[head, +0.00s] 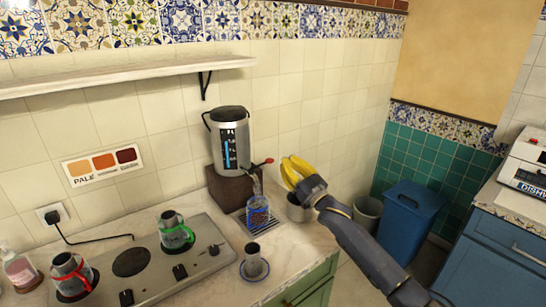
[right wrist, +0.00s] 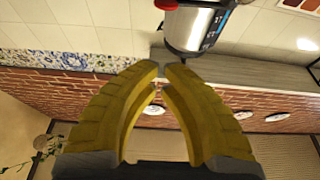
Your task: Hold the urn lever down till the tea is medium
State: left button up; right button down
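The silver urn (head: 230,142) stands on a brown block against the tiled wall. Its lever (head: 268,161) has a red knob and sticks out to the right, above the spout. A blue-tinted glass (head: 258,211) with brownish contents stands under the spout, and a thin pale streak shows between spout and glass. My right gripper (head: 289,167) has its yellow fingertips together just right of the knob; I cannot tell whether they touch it. In the right wrist view the fingertips (right wrist: 165,66) nearly meet with nothing between them, below the urn (right wrist: 195,27). My left gripper is out of view.
A colour card (head: 103,165) with three swatches hangs on the wall. A stove (head: 145,265) with two small pots is at left.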

notch_tip(320, 180, up, 3)
send_over(261, 165)
jog(key=w+d, duration=0.1)
jog(key=d, duration=0.3)
jog(key=shift+w+r, duration=0.1)
jog(key=shift+w, duration=0.1)
jog(key=shift+d+f, duration=0.1)
jog(key=shift+f, duration=1.95)
jog(key=f+m+h, duration=0.1)
jog(key=m, duration=0.1)
jog(key=f+m+h, duration=0.1)
jog(key=m, duration=0.1)
jog(key=f+m+t, duration=0.1)
jog(key=m, duration=0.1)
jog(key=shift+w+d+f+m+h, duration=0.2)
jog(key=shift+d+f+m+h, duration=0.1)
jog(key=shift+d+h, duration=0.1)
jog(key=shift+r, duration=0.1)
